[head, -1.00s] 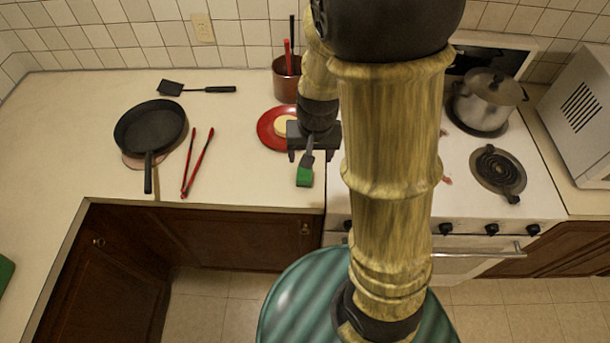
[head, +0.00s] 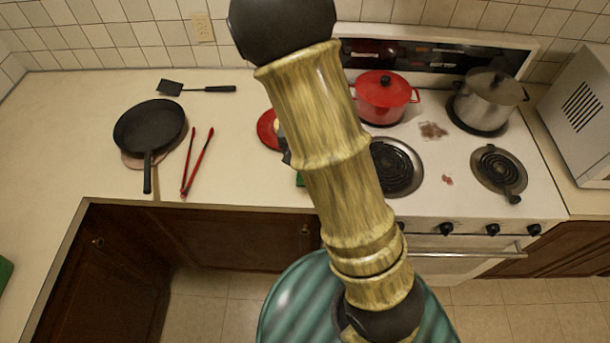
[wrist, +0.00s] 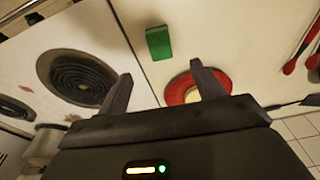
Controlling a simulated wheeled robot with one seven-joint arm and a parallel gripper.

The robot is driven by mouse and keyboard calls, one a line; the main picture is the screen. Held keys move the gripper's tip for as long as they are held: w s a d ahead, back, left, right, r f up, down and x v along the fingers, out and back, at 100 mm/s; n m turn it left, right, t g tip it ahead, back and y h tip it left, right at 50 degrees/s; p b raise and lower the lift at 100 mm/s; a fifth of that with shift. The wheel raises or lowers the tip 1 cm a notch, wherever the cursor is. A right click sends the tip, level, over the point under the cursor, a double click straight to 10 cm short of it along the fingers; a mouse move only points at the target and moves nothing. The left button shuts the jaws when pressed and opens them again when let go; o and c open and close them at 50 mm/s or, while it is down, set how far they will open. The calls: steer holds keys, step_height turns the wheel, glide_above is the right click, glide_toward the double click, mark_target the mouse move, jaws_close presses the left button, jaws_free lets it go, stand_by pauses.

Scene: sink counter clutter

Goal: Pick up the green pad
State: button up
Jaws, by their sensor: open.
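The green pad (wrist: 158,42) lies on the pale counter in the wrist view, beyond my fingertips and between the stove and the red plate. In the head view only a thin sliver of the pad (head: 299,180) shows beside my arm, near the counter's front edge. My gripper (wrist: 162,72) is open, its two fingers spread wide with nothing between them. The pad sits apart from both fingers, ahead of the gap. In the head view my arm hides nearly all of the gripper. How high the fingers are above the counter is hard to tell.
A red plate (wrist: 172,94) with a pale item on it lies close to the right finger. The stove has a coil burner (wrist: 82,78), a red pot (head: 383,98) and a steel pot (head: 488,98). Red tongs (head: 197,162) and a black pan (head: 150,127) lie left.

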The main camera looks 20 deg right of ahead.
steer(key=f, duration=0.5)
steer(key=w+f, duration=0.1)
steer(key=f, duration=0.1)
steer(key=shift+w+d+f, duration=0.1)
steer(key=shift+d+f, duration=0.2)
steer(key=shift+d, duration=0.1)
steer(key=shift+a, duration=0.35)
steer(key=shift+d+f, duration=0.15)
steer(key=shift+f, duration=0.05)
steer(key=shift+w+d+f, duration=0.1)
steer(key=shift+w+f, duration=0.05)
steer(key=shift+f, duration=0.6)
steer(key=shift+w+d+f, duration=0.1)
steer(key=shift+f, duration=0.7)
steer(key=shift+w+d+f, duration=0.1)
steer(key=shift+w+f, duration=0.05)
steer(key=shift+f, duration=0.6)
steer(key=c, duration=1)
